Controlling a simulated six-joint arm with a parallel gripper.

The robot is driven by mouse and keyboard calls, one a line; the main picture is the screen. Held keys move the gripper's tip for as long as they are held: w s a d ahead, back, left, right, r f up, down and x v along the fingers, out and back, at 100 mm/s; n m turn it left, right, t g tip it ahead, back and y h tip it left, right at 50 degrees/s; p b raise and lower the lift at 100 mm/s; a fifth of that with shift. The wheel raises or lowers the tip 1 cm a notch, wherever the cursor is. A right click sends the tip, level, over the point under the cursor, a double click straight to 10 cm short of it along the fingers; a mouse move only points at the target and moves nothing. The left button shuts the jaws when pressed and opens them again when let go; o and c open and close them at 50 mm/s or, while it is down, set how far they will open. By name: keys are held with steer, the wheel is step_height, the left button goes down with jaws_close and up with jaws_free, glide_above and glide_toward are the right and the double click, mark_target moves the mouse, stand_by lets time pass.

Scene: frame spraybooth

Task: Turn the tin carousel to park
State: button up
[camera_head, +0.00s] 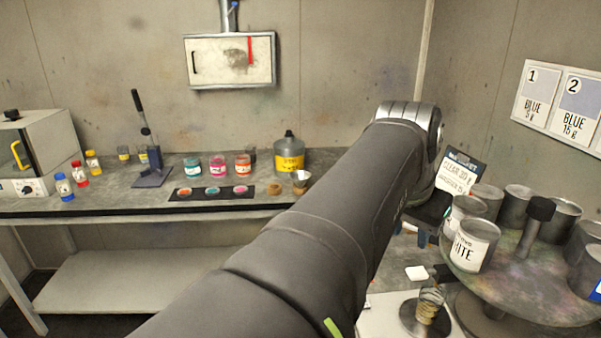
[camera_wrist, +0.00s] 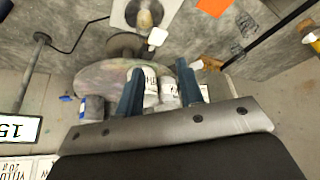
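The tin carousel (camera_head: 535,290) is a round, paint-stained turntable at the right, with several grey tins around its rim and a dark-knobbed post (camera_head: 538,215) rising among them. A tin marked WHITE (camera_head: 470,246) faces the front left. My gripper (camera_wrist: 158,72) has its two blue fingers spread apart. In the wrist view the carousel disc (camera_wrist: 108,78) lies beyond the fingers, and white-labelled tins (camera_wrist: 150,84) show in and beside the gap; I cannot tell whether any finger touches one. In the head view my arm hides most of the gripper. No park mark is readable.
A scale with a glass cup (camera_head: 428,305) stands close to the carousel's front left. A clear-coat sign (camera_head: 460,173) stands behind the tins. The left bench holds paint jars (camera_head: 218,166), a yellow-labelled can (camera_head: 289,155) and a lever stand (camera_head: 152,175). Wall cards (camera_head: 558,103) hang at right.

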steer(key=m, duration=0.2)
steer(key=d+m, duration=0.1)
steer(key=shift+s+f+m, duration=0.3)
steer(key=shift+s+f, duration=0.05)
steer(key=shift+f, duration=0.05)
jaws_close()
steer(key=s+d+f+m+y, duration=0.2)
steer(key=m, duration=0.9)
steer(key=s+d+f+m+y, duration=0.2)
steer(key=d+m, duration=0.1)
steer(key=m, duration=0.8)
steer(key=w+f, duration=0.6)
steer(key=f, duration=0.3)
steer(key=shift+f, duration=0.2)
